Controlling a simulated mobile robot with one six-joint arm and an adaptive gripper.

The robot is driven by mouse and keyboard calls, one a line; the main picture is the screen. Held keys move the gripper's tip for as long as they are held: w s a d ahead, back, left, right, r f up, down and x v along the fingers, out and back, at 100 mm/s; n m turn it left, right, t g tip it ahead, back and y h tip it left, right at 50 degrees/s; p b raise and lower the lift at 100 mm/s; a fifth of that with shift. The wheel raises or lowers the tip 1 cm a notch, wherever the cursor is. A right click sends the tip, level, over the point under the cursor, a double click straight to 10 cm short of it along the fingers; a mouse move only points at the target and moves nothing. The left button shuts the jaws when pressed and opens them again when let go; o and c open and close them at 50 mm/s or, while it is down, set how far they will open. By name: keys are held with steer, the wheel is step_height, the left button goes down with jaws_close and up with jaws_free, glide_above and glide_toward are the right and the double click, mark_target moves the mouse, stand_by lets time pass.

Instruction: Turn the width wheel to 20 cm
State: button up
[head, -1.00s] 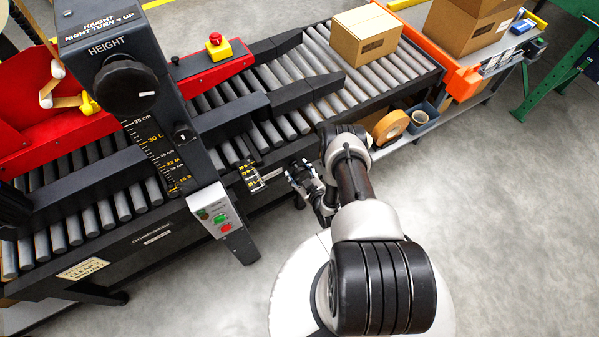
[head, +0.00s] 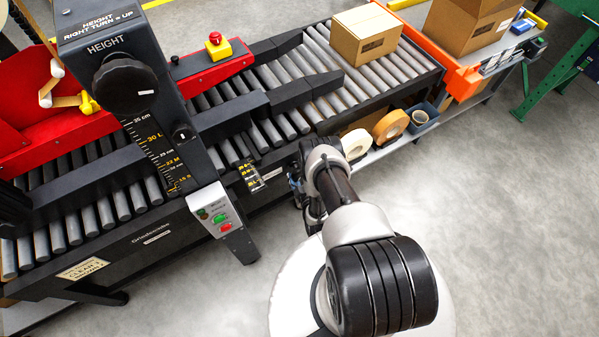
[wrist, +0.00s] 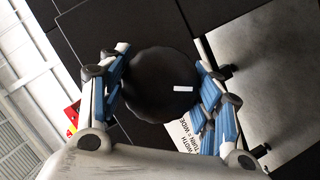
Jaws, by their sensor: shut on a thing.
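The width wheel (wrist: 158,92) is a round black knob with a white mark on its right side, in the middle of the wrist view. My gripper (wrist: 162,85) has its blue-padded fingers on both sides of the wheel and is shut on it. A white label (wrist: 190,138) with width lettering is partly hidden behind the wheel and fingers. In the head view my arm hides the wheel and most of the gripper. A small yellow and black scale (head: 250,178) sits on the machine's side, left of my arm; its reading is too small to tell.
The height post with its black knob (head: 125,86) and the green and red button box (head: 218,213) stand left of my arm. Tape rolls (head: 390,126) lie on a shelf beyond it. A carton (head: 364,36) sits on the rollers.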

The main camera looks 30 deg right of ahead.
mark_target(301, 176)
stand_by(0.4)
steer(key=o, duration=1.1)
steer(key=v, duration=0.7)
steer(key=shift+s+a, duration=0.15)
steer(key=shift+s, duration=0.1)
